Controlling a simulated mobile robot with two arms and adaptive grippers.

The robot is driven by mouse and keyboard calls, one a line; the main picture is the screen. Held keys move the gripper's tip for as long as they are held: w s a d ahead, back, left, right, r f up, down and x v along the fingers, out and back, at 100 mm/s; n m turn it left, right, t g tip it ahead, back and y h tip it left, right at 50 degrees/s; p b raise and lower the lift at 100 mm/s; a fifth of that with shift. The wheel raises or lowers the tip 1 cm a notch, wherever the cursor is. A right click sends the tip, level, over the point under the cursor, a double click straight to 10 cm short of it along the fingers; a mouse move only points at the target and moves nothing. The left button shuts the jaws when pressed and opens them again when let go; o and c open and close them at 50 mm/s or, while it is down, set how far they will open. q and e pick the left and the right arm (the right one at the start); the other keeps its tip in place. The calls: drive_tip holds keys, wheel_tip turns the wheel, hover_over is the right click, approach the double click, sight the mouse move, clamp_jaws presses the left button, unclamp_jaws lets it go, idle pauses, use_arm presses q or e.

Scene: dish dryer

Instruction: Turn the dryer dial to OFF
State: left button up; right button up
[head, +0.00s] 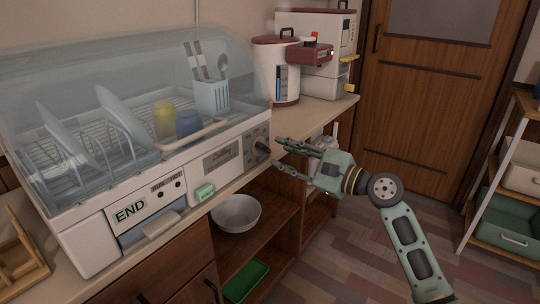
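The dish dryer (100,246) stands on the counter at the left, with its clear lid over the racks. Its control panel (256,137) is at the right end of the front. The dark round dial (261,148) sits on this panel; its pointer and markings are too small to read. My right gripper (277,153) comes in from the right, just right of the dial. Its two fingers are spread apart, with nothing between them. I cannot tell whether a fingertip touches the dial. My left gripper is not in view.
Plates, cups and a utensil holder (211,97) are inside the dryer. A white bowl (236,213) is on the shelf below. A red-and-white appliance (274,68) stands behind.

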sight(267, 150)
drive_tip(key=x, duration=0.5)
drive_tip(key=shift+f+b, duration=0.1)
drive_tip(key=shift+b, duration=0.25)
clamp_jaws()
